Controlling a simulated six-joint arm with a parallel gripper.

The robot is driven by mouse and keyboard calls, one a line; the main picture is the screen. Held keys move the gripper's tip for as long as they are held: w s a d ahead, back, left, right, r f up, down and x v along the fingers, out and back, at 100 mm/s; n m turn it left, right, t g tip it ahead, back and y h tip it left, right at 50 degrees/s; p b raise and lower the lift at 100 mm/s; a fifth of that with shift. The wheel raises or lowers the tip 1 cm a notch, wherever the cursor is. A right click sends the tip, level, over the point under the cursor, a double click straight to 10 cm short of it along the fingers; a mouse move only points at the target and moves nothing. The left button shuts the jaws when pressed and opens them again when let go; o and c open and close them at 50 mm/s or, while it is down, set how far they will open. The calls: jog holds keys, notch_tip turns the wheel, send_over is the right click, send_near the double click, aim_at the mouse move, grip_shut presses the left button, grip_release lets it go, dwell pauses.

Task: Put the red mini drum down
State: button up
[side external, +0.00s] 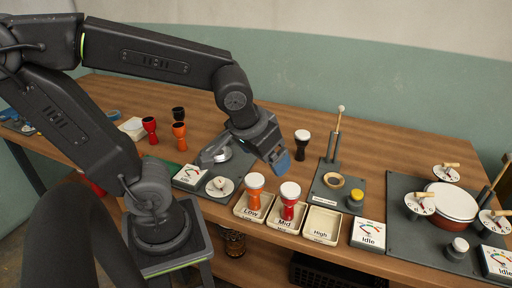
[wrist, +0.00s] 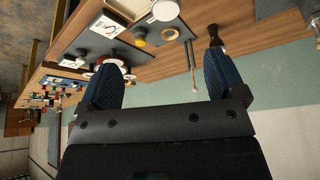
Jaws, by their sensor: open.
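The red mini drum (side external: 289,208), with a white head, stands upright in the tray marked Mid (side external: 277,226). My gripper (side external: 276,160) is open and empty, above and left of that drum and apart from it. Its two blue fingers show spread in the wrist view (wrist: 160,75), with nothing held between them. The drum cannot be told for sure in the wrist view.
An orange drum (side external: 254,196) stands in the Low tray (side external: 243,210). The High tray (side external: 322,225) is empty. A black drum (side external: 301,149) stands close right of my gripper. An upright mallet (side external: 337,132) rises behind the ring pad. Open table lies behind.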

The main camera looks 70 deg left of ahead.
jog(key=s+r+m+h, duration=0.1)
jog(key=s+d+r+m+t, duration=0.1)
jog(key=s+r+m, duration=0.1)
jog(key=shift+d+r+m+h, duration=0.15)
jog(key=shift+m+h, duration=0.15)
jog(key=shift+h, duration=0.1)
dwell(1.0)
